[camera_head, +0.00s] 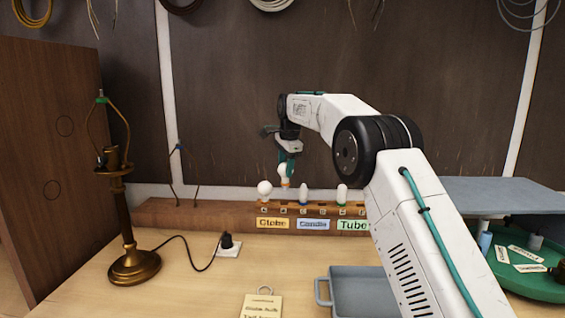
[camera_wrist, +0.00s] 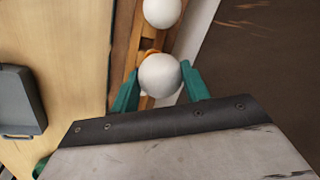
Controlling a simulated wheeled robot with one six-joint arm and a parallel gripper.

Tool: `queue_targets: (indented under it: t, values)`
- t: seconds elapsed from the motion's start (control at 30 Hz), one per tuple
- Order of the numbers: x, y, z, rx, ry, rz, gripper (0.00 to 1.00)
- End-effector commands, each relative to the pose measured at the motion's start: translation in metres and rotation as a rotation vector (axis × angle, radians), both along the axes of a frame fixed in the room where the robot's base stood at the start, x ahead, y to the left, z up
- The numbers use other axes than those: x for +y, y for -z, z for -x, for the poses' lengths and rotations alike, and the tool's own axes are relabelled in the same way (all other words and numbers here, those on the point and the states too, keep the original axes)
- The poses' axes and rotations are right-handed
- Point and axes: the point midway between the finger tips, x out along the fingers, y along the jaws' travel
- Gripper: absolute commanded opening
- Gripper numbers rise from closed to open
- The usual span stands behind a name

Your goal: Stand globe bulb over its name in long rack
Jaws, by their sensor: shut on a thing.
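My gripper (camera_head: 287,166) points down over the long rack (camera_head: 190,213) at the back of the bench. It is shut on a round white globe bulb (camera_head: 285,172), which also shows between the green fingers (camera_wrist: 158,88) in the wrist view (camera_wrist: 160,75). The bulb's base, orange-toned, is at or just above the rack; whether it is seated I cannot tell. Another round white bulb (camera_head: 264,188) stands left of it in the rack, above the yellow Globe label (camera_head: 272,223). The held bulb is over the right part of that label.
A brass lamp (camera_head: 124,225) stands left. A grey tray (camera_head: 362,288) and a green turntable (camera_head: 525,283) are at front right.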

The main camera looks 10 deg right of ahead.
Motion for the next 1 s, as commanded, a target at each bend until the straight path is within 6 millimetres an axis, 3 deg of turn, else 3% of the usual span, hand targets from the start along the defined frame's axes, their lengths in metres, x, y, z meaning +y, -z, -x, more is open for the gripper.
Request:
queue_targets:
  t: [1.0]
  values:
    - [-0.003, 0.062, 0.000, 0.001, 0.003, 0.000, 0.24]
